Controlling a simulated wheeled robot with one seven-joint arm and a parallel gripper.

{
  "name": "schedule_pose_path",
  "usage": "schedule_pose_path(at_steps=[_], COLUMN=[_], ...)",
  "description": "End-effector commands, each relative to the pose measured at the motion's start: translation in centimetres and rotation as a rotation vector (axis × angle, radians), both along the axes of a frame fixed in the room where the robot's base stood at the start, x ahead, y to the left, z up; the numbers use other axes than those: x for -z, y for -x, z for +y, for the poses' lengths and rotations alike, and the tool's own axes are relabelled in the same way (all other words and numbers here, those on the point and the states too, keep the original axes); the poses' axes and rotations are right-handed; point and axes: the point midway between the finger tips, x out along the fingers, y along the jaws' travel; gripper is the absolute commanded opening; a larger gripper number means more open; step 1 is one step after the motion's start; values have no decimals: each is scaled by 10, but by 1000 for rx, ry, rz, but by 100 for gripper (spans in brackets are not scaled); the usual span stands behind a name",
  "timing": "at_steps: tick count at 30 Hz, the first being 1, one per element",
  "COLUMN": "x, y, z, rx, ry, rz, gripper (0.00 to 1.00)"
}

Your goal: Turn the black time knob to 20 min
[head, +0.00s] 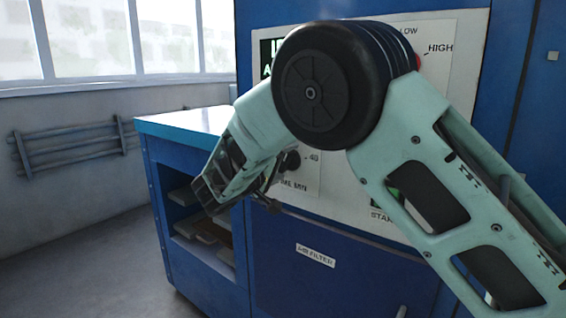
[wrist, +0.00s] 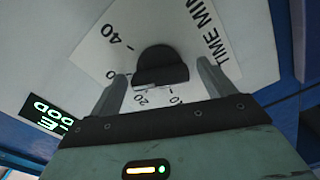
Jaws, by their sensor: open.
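The black time knob (wrist: 160,62) sits on a pale dial plate (wrist: 100,45) marked TIME MIN. The numbers 40, 20 and 10 show around it, tilted in the wrist view; another number at left is partly hidden. In the head view the knob (head: 291,161) shows small beside the 40 mark. My gripper (wrist: 162,70) is open, with one finger on each side of the knob in the wrist view and a gap at both sides. I cannot tell which number the knob points to. In the head view my gripper (head: 266,196) is in front of the panel, partly hidden.
The blue machine (head: 360,265) has an AIR FILTER label (head: 316,255) below the dial. A red knob (head: 417,62) near LOW and HIGH is mostly behind my arm. A blue-topped cabinet (head: 185,122) with open shelves stands at left. A lit green display (wrist: 48,117) shows beside the dial.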

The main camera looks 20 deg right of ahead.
Motion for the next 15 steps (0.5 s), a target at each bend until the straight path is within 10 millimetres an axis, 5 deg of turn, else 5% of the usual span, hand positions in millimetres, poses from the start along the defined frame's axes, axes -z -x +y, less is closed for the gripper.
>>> schedule_pose_path(at_steps=[9, 13, 15], x=[0, 0, 0], y=[-1, -1, -1], z=[-2, -2, -2], rx=[0, 0, 0], ry=[0, 0, 0], rz=[0, 0, 0], gripper=[79, 43, 37])
